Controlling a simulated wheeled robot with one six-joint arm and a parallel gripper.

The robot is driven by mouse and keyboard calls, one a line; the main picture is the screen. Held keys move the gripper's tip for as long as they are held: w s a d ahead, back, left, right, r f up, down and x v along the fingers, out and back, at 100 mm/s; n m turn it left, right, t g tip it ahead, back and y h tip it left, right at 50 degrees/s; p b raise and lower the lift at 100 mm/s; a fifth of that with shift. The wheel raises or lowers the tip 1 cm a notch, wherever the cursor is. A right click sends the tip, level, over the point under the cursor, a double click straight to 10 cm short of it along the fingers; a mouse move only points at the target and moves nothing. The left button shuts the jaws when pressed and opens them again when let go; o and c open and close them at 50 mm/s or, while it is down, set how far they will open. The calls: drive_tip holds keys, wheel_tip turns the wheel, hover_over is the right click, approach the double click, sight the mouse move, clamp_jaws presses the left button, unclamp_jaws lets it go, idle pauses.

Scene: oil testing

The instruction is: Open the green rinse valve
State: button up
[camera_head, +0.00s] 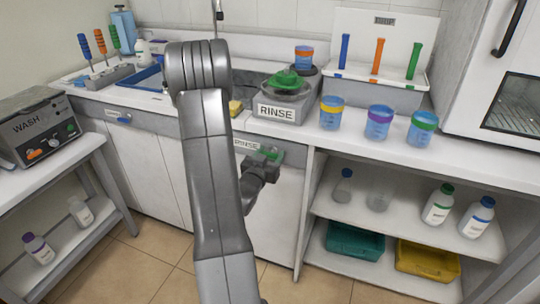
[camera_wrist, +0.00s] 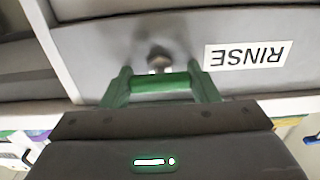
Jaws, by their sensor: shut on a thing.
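The green rinse valve (camera_head: 271,153) sits on the grey front panel under the counter, beside a small RINSE label (camera_head: 246,145). In the wrist view, the valve's green handle (camera_wrist: 160,83) lies crosswise in front of its metal stem, and the RINSE label (camera_wrist: 245,55) appears upside down. My gripper (camera_head: 266,161) reaches the panel from the front. In the wrist view, my gripper's (camera_wrist: 162,90) two green-looking fingers are closed on the ends of the handle. My arm hides part of the panel in the head view.
A grey RINSE unit (camera_head: 277,112) stands on the counter above, with cups (camera_head: 379,122) to its right. Open shelves with bottles (camera_head: 438,204) stand at right, and a WASH machine (camera_head: 38,130) at left.

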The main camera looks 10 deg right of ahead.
drive_tip(key=shift+n, duration=0.3)
drive_tip(key=n+b, duration=0.1)
drive_tip(key=n, duration=0.7)
drive_tip(key=shift+b, duration=0.35)
drive_tip(key=n, duration=0.4)
drive_tip(key=n+p, duration=0.1)
drive_tip(key=n, duration=0.4)
drive_tip(key=shift+n+p, duration=0.3)
drive_tip(key=o, duration=1)
drive_tip(key=shift+a+f, duration=0.1)
